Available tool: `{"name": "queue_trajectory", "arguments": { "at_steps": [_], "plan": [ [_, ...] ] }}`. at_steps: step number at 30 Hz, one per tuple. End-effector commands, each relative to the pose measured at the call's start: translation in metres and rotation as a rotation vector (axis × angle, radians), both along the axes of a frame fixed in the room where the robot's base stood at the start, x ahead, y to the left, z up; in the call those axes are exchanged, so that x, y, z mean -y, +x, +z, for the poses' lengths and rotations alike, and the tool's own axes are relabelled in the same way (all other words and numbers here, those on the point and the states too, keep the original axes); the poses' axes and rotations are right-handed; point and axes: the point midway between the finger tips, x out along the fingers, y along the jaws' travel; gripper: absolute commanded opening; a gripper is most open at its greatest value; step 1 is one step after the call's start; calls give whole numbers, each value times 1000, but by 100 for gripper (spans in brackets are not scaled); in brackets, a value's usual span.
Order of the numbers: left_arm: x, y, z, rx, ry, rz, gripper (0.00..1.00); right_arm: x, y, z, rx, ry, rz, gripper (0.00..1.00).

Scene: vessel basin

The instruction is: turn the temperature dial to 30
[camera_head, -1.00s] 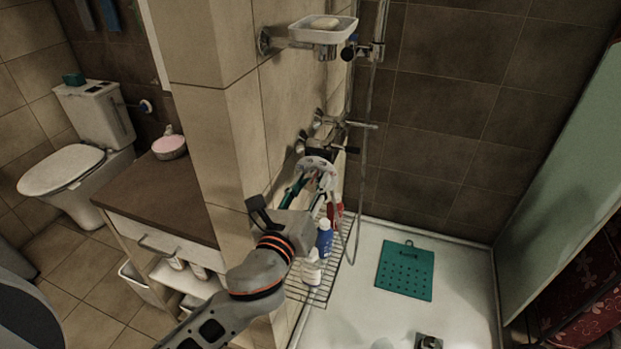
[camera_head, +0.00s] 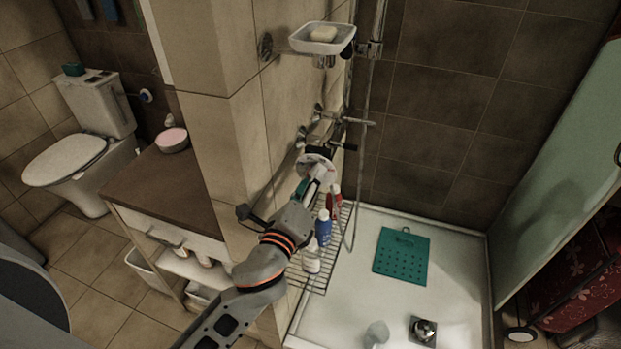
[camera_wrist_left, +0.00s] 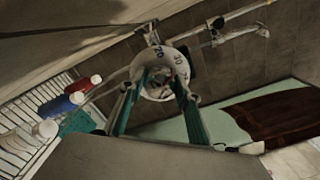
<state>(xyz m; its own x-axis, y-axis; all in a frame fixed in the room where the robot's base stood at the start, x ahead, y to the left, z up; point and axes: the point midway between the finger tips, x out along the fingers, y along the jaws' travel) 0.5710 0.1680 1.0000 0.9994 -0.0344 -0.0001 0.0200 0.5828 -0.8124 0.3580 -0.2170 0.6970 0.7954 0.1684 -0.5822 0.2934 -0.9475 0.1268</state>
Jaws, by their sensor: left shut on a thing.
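The temperature dial (camera_head: 318,161) is a round white disc at the shower fittings on the tiled wall. In the left wrist view the dial (camera_wrist_left: 177,58) shows as a white ring with dark numbers; a 20 stands near its top, and the other marks are too small to read surely. My left gripper (camera_head: 312,181) reaches it from the front left. In the wrist view the gripper's teal fingers (camera_wrist_left: 159,82) are on either side of the dial's middle, shut on it, and hide part of its face. My right gripper is not in view.
A wire rack (camera_head: 318,281) with several bottles, including a blue one (camera_head: 323,227), is just below the gripper. A soap dish (camera_head: 322,38) and shower pipes are above. The wall corner (camera_head: 226,150) stands close left. The shower tray (camera_head: 350,306) holds a green mat (camera_head: 402,256).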

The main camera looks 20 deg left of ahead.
Motion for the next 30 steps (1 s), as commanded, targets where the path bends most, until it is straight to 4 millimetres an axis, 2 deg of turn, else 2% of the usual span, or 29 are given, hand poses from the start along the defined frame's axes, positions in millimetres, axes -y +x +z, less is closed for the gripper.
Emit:
{"name": "queue_trajectory", "arguments": {
  "at_steps": [17,18,19,30],
  "plan": [
    [0,0,-1,-3,-35,0,11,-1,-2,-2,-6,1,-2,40],
    [0,0,-1,-3,-35,0,40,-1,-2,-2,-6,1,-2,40],
    [0,0,-1,-3,-34,0,48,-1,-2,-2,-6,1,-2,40],
    [0,-1,0,-3,-34,0,49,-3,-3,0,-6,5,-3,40]
  ]
}}
